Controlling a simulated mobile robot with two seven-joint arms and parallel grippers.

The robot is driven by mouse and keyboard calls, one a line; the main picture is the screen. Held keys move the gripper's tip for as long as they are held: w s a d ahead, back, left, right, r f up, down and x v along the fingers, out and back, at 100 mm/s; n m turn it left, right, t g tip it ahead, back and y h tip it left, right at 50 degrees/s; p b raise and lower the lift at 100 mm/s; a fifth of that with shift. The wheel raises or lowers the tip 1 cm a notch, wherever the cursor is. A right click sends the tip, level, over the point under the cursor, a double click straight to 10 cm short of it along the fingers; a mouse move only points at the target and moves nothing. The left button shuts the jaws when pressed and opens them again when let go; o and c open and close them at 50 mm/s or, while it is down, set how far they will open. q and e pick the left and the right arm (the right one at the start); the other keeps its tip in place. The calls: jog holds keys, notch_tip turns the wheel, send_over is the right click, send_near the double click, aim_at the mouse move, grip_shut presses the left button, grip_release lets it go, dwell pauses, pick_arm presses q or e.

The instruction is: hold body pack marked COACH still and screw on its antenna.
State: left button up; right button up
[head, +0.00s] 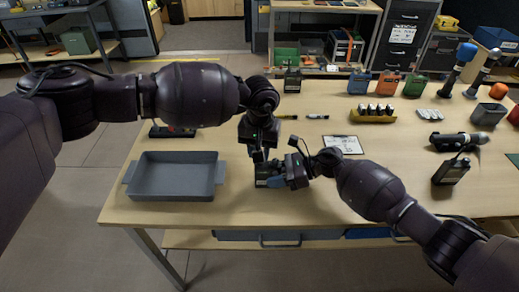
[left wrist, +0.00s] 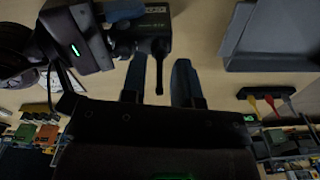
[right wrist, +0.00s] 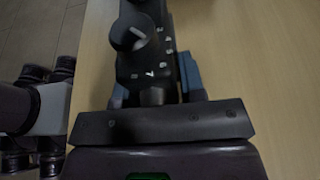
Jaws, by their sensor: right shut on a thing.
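A dark body pack (head: 263,170) lies near the table's front edge; its small label (left wrist: 156,9) is too blurred to read surely. My right gripper (head: 272,181) is shut on the pack, its blue fingers on either side. The right wrist view shows the pack's face (right wrist: 142,45) with a knob and numerals. A thin black antenna (left wrist: 159,75) stands out from the pack's end. My left gripper (left wrist: 160,82) is open, with its blue fingers on either side of the antenna and apart from it. In the head view, my left gripper (head: 261,156) hides the antenna.
An empty grey tray (head: 174,198) stands to the left. A clipboard (head: 343,145) lies behind my right arm. Another dark pack (head: 451,172) and a black device (head: 458,141) are at right. A yellow battery holder (head: 373,115) and coloured packs (head: 387,84) stand at the back.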

pick_arm(q)
jog(key=shift+n, duration=2)
grip_shut()
jog(key=shift+m, duration=2.1)
